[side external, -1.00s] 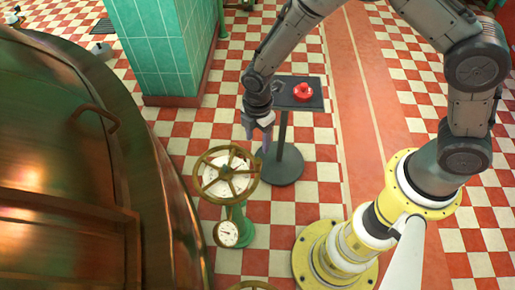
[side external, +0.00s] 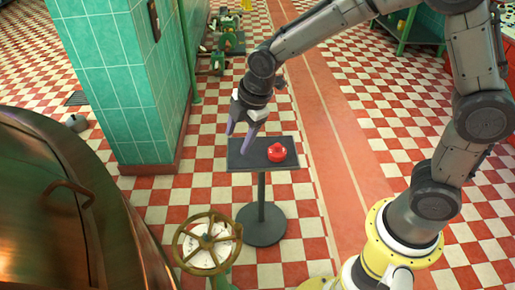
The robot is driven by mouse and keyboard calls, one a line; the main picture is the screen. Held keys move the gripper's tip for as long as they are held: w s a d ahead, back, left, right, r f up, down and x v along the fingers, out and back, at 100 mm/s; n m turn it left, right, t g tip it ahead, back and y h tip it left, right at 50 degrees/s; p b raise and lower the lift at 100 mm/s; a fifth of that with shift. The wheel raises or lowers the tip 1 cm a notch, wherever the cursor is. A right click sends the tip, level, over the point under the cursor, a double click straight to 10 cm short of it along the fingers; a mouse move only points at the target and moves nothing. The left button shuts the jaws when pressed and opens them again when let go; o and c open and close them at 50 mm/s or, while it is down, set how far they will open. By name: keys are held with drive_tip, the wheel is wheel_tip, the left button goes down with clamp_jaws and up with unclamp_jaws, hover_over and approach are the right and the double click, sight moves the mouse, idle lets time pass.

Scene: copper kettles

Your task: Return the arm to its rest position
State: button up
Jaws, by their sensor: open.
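My gripper (side external: 240,138) hangs from my arm near the middle of the side external view, fingers pointing down. Its two purplish-grey fingers are apart with nothing between them. In the picture the fingertips overlap the left part of a dark stand top (side external: 288,158). I cannot tell their exact height above it. A red knob-like piece (side external: 277,152) sits on that stand top, to the right of the fingers and apart from them.
A brass handwheel (side external: 207,242) on a green valve stands in front of the stand. A large copper kettle (side external: 40,215) fills the lower left. A green tiled pillar (side external: 115,85) stands behind left. Checkered floor (side external: 370,110) is open to the right.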

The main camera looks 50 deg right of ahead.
drive_tip(key=s+d+r+m+t, duration=0.3)
drive_tip(key=s+d+r+m, duration=0.5)
drive_tip(key=s+r, duration=0.55)
drive_tip(key=s+d+f+m+h, duration=0.1)
drive_tip(key=s+d+f+m, duration=0.1)
drive_tip(key=s+m, duration=0.6)
drive_tip(key=shift+s+d+f+g, duration=0.35)
drive_tip(key=shift+s+f+g, duration=0.05)
drive_tip(key=shift+s, duration=1.05)
